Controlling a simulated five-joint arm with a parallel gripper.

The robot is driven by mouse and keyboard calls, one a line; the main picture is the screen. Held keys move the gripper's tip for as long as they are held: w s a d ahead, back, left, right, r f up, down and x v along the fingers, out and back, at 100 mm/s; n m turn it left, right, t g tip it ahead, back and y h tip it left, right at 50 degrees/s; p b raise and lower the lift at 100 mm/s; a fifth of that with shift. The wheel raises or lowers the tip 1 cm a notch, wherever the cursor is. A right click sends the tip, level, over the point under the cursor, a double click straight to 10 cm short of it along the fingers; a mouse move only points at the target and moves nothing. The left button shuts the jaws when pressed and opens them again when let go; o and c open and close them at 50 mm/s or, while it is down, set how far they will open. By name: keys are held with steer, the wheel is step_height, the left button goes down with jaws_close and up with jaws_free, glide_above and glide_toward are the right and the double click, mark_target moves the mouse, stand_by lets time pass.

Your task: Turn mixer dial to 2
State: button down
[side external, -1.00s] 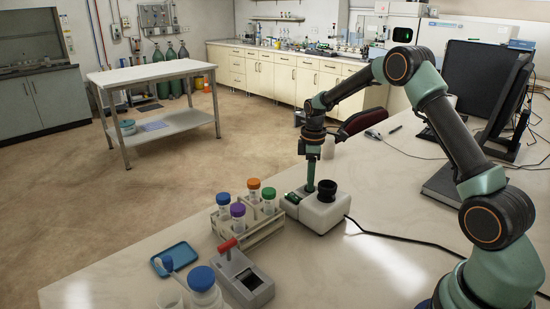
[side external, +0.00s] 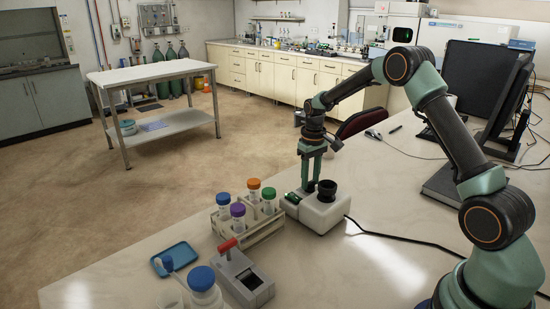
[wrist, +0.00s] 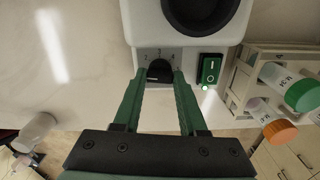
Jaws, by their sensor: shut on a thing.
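The mixer (side external: 322,216) is a white box with a black cup (side external: 327,188) on top, standing on the bench. In the wrist view its front face shows a black dial (wrist: 159,72) with small marks around it. My gripper (wrist: 159,79) points at this face, with one green fingertip on each side of the dial, closed on it. In the side view my gripper (side external: 309,188) reaches down to the mixer, and the dial is hidden. Which mark the dial points to is too small to tell. A green rocker switch (wrist: 210,69) beside the dial has a lit green light.
A tube rack (side external: 250,232) with colored-cap tubes stands close beside the mixer. A grey device with a red handle (side external: 243,272), a blue tray (side external: 175,259) and a blue-capped jar (side external: 204,289) are nearer the camera. A black cable (side external: 400,238) runs right from the mixer.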

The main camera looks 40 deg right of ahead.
steer(key=m, duration=0.3)
steer(key=shift+r+m, duration=0.15)
steer(key=shift+m, duration=1.95)
steer(key=shift+c, duration=2.3)
jaws_free()
